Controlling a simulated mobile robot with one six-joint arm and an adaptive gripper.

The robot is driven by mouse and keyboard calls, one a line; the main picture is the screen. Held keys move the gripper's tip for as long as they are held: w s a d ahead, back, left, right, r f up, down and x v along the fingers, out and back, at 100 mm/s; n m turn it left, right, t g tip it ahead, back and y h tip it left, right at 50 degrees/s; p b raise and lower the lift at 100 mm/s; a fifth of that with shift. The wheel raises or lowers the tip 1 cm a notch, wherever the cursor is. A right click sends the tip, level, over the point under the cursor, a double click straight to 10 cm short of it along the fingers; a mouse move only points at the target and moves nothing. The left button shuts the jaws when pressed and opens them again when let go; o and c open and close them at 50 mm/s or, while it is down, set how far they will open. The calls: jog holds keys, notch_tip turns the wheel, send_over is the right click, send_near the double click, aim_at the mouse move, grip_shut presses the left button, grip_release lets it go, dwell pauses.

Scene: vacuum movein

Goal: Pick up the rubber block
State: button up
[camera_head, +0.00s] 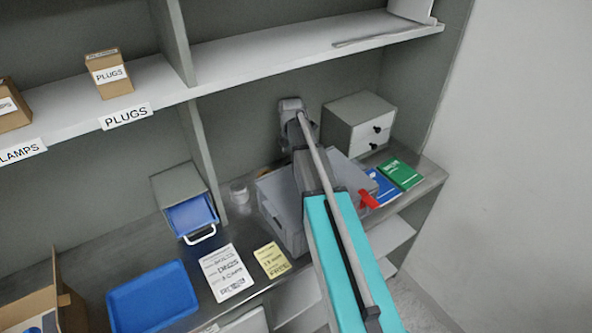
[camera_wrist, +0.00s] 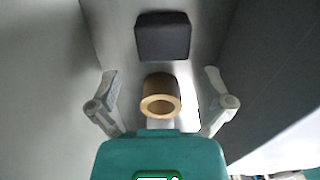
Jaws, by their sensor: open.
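A dark, rounded-edged block (camera_wrist: 163,37), which looks like the rubber block, lies at the top centre of the wrist view. A tan ring-shaped roll (camera_wrist: 160,98) is nearer to my gripper, just below the block in that picture. My gripper (camera_wrist: 160,76) is open, with one finger on each side of the roll and the block beyond the fingertips. Nothing is seen held. In the head view my arm reaches over a grey bin (camera_head: 280,224) on the counter. The gripper and the block cannot be made out there.
Grey surfaces flank the fingers in the wrist view. On the counter stand a white-fronted drawer box (camera_head: 368,137), a green booklet (camera_head: 401,173), a clear jar (camera_head: 239,192), a blue-fronted box (camera_head: 190,215), and a blue tray (camera_head: 152,298). A shelf (camera_head: 270,48) runs above.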

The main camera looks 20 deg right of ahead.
jog(key=shift+f, duration=0.1)
jog(key=shift+d+f+b, duration=0.2)
jog(key=shift+f+b, duration=2.35)
jog(key=shift+b, duration=0.1)
jog(key=c, duration=1)
jog(key=shift+r+p, duration=0.25)
jog(key=shift+p, duration=0.05)
notch_tip(320, 180, up, 10)
jog(key=p, duration=0.9)
jog(key=shift+f, duration=0.2)
